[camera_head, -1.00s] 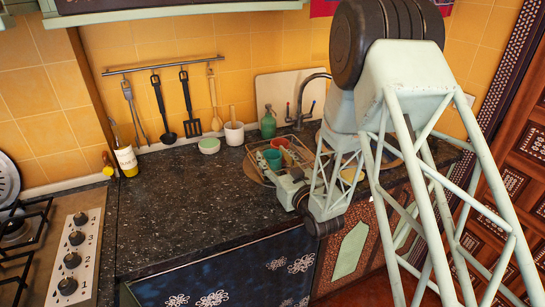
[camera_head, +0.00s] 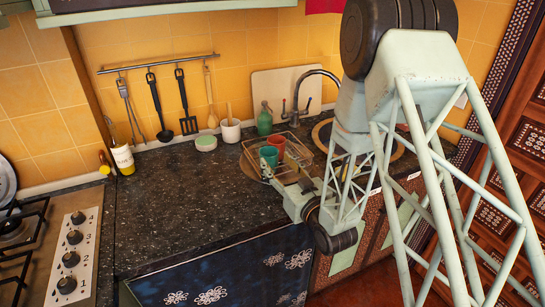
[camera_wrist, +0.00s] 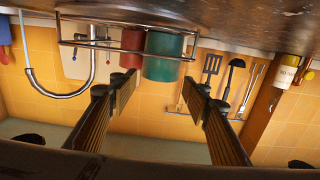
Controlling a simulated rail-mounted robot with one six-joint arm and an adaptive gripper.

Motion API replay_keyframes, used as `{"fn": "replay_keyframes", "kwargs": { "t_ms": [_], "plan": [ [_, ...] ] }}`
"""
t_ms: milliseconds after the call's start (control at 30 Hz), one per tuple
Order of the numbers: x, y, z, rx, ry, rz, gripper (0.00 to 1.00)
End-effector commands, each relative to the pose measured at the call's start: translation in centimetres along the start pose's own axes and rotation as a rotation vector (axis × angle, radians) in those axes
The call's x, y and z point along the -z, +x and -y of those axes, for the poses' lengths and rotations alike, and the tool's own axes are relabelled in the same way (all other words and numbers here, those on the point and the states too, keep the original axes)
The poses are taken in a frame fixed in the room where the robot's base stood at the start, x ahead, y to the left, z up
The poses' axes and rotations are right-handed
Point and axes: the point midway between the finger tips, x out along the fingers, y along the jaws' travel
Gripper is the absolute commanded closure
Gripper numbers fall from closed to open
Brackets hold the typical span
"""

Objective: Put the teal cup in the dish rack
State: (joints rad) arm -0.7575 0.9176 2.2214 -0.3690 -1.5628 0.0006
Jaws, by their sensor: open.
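The teal cup (camera_head: 268,158) stands upright at the left end of the wire dish rack (camera_head: 303,153), beside a red cup (camera_head: 278,143). In the wrist view, which is upside down, the teal cup (camera_wrist: 166,57) and the red cup (camera_wrist: 132,46) show behind the rack's wires (camera_wrist: 75,43), seemingly inside it. My gripper (camera_wrist: 160,85) is open, with empty space between its fingers. Its fingertips are apart from the teal cup and point toward it. In the head view, my gripper (camera_head: 284,179) is just in front of the rack, and hides part of it.
A labelled bottle (camera_head: 123,158) is at the left, near the stove (camera_head: 75,245). The middle counter (camera_head: 185,200) is clear.

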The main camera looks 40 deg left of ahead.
Motion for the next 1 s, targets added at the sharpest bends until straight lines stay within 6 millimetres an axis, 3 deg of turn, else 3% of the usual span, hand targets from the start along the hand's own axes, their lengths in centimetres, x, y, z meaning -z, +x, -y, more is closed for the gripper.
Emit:
{"fn": "replay_keyframes", "kwargs": {
  "t_ms": [200,400,1000],
  "plan": [
    [0.0,-3.0,-0.1,-0.001,0.001,0.001,0.56],
    [0.0,-4.6,0.0,0.0,0.0,0.0,0.56],
    [0.0,-5.1,0.0,0.0,0.0,-0.001,0.56]
  ]
}}
